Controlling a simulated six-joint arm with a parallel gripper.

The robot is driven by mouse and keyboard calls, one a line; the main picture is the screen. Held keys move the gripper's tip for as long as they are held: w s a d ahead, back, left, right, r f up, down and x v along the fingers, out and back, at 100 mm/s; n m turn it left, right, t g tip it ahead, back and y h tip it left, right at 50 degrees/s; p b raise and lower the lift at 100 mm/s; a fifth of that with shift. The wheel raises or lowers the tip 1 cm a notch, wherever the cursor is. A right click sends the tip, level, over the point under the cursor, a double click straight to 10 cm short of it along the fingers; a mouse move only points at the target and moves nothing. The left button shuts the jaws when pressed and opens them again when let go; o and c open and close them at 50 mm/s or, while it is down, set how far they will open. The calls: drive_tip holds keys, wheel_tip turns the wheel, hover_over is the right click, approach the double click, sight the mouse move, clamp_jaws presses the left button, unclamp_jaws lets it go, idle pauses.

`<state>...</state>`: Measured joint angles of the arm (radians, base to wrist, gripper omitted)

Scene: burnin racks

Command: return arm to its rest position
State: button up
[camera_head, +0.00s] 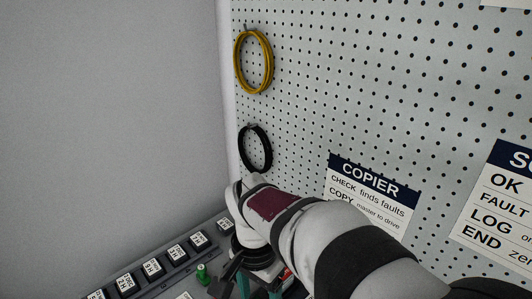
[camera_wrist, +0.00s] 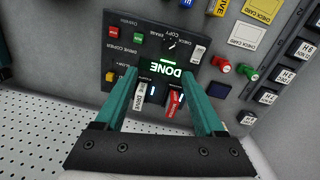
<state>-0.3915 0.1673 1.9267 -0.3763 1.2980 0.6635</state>
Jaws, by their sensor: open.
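My gripper (camera_wrist: 163,103) is in the wrist view with its two teal fingers spread apart and nothing held between them. In the head view my white arm reaches down to the lower middle, and only part of the gripper shows there. Beyond the fingers in the wrist view is a dark drive copier panel (camera_wrist: 118,48) with a lit green display (camera_wrist: 165,66) reading DONE. A white drive (camera_wrist: 140,97) and a red drive (camera_wrist: 174,103) stand side by side at the panel, seen between the fingers. I cannot tell whether the fingers touch anything.
A rack of black labelled blocks (camera_head: 152,267) runs along the lower left, with a green piece (camera_head: 202,272) beside it. A pegboard (camera_head: 330,80) carries a yellow cable loop (camera_head: 254,62), a black loop (camera_head: 256,148) and a COPIER sign (camera_head: 370,190). Check cards (camera_wrist: 246,36) lie beyond the panel.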

drive_tip(key=s+d+y, duration=0.1)
drive_tip(key=s+d, duration=0.3)
drive_tip(key=s, duration=0.4)
drive_tip(key=s+d+n+y, duration=0.1)
drive_tip(key=s+d, duration=0.3)
drive_tip(key=s, duration=0.5)
drive_tip(key=shift+s+d+r+n, duration=0.15)
drive_tip(key=shift+d+r+n, duration=0.15)
